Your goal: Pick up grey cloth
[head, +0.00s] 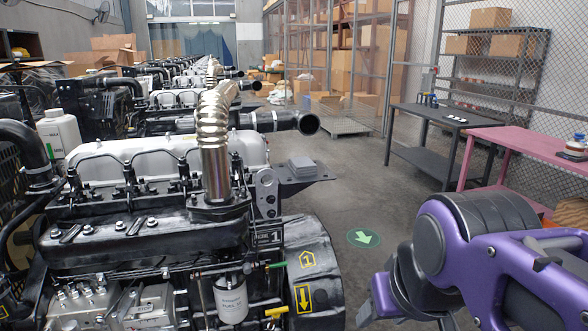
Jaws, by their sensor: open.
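A small grey folded stack (301,168), which looks like the grey cloth, lies on a dark flat bracket (298,182) at the right side of the nearest engine. It sits just right of the shiny metal exhaust pipe (214,140). Its top and front edge show, and nothing covers it. My purple and dark grey arm fills the lower right corner, to the right of and nearer than the stack. No gripper fingertips can be made out in this view. The arm is clear of the stack.
The large black and silver engine (150,215) fills the left. More engines stand in a row behind it. A pink table (525,143) and a dark workbench (430,113) stand at right. Open grey floor (350,195) with a green arrow marker (364,238) lies between.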

